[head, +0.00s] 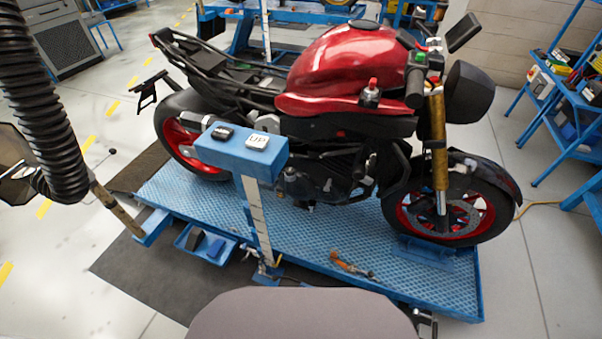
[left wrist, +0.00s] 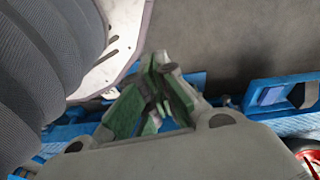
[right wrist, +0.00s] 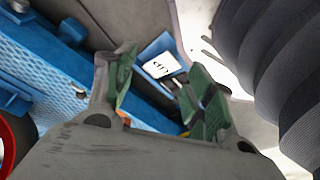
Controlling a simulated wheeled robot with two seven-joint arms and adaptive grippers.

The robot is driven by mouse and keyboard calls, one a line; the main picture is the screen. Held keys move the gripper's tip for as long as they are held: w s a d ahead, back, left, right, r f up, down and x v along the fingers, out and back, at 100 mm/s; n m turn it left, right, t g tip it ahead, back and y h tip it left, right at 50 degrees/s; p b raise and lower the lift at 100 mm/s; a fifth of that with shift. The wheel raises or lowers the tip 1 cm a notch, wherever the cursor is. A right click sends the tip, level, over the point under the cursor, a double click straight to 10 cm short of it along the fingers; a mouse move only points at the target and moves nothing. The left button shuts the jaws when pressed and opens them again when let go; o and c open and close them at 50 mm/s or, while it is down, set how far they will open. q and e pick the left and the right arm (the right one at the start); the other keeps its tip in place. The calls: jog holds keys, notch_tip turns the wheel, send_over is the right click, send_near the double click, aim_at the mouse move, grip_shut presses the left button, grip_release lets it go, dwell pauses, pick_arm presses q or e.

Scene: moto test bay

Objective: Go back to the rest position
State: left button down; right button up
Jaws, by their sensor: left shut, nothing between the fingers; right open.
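My left gripper (left wrist: 158,85) shows in the left wrist view with its green-padded fingers together and nothing between them. Blue lift parts and grey floor lie beyond it. My right gripper (right wrist: 161,62) shows in the right wrist view with its green-padded fingers apart and empty. A white lettered button (right wrist: 162,65) on a blue surface appears beyond the gap between these fingers. Neither gripper's fingers can be made out in the head view. A dark ribbed sleeve of my left arm hangs at the left edge there.
A red motorcycle (head: 345,65) stands on a blue lift platform (head: 335,255). In front of it rises a blue control post (head: 230,155) with a white UP button (head: 257,141) and a black button (head: 222,133). A blue shelf cart (head: 565,110) stands at right. Open floor lies at left.

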pick_arm(q)
jog(key=s+a+r+p, duration=0.1)
jog(key=s+a+p, duration=0.1)
jog(key=s+p, duration=0.4)
jog(key=s+a+r+p, duration=0.2)
jog(key=s+a+p, duration=0.1)
jog(key=s+p, duration=0.4)
jog(key=shift+s+g, duration=0.4)
jog(key=shift+s, duration=0.55)
pick_arm(e)
jog(key=s+d+r, duration=0.1)
jog(key=s+d, duration=0.1)
jog(key=s, duration=0.5)
jog(key=s+d+r, duration=0.2)
jog(key=s+d, duration=0.1)
jog(key=s, duration=0.5)
jog(key=shift+g, duration=0.4)
pick_arm(q)
jog(key=shift+s+f, duration=0.1)
jog(key=shift+s, duration=0.05)
pick_arm(e)
jog(key=shift+a+f, duration=0.1)
